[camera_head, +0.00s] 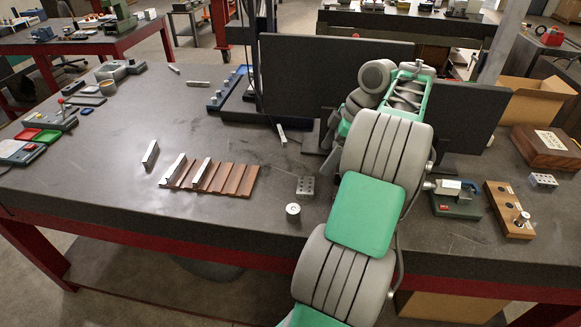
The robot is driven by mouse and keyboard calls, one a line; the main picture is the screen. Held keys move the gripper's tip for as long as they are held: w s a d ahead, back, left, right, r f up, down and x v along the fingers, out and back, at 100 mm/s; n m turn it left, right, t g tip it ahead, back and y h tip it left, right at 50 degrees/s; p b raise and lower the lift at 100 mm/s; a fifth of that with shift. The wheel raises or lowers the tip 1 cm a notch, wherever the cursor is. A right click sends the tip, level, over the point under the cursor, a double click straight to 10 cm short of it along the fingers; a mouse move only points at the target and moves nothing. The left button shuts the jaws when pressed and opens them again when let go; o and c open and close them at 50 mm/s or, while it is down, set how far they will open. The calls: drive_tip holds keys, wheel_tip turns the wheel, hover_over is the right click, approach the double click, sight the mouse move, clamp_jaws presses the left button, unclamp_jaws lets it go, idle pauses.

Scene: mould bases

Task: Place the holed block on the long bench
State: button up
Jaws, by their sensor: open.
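A small grey holed block (305,185) lies on the dark top of the long bench (105,205), just left of my arm. A second grey block with holes (543,181) lies at the far right of the same top.
A steel cylinder (293,212) stands near the first block. A brown slotted rack (235,179) with metal bars is to the left. Dark upright panels (465,115) stand behind my arm. A green vise (455,200) and wooden block (510,209) are right. The bench's left middle is clear.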

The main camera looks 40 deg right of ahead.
drive_tip(key=w+a+r+m, duration=0.1)
drive_tip(key=w+a+r, duration=0.1)
drive_tip(key=w+a, duration=0.35)
drive_tip(key=w+a+r+m, duration=0.1)
drive_tip(key=w+a+r, duration=0.15)
drive_tip(key=a, duration=0.65)
drive_tip(key=a+m+h, duration=0.1)
drive_tip(key=a+m, duration=0.2)
drive_tip(key=a, duration=1.3)
drive_tip(key=s+a+f+m+h, duration=0.1)
drive_tip(key=s+a+f, duration=0.2)
drive_tip(key=s, duration=0.2)
drive_tip(key=s+a+f+m+t+h, duration=0.1)
drive_tip(key=s+a+f+m, duration=0.1)
drive_tip(key=s+a+f, duration=0.1)
drive_tip(key=shift+s+a+f, duration=0.2)
drive_tip(key=shift+s+a, duration=0.5)
drive_tip(key=shift+s, duration=0.55)
drive_tip(key=shift+c, duration=0.4)
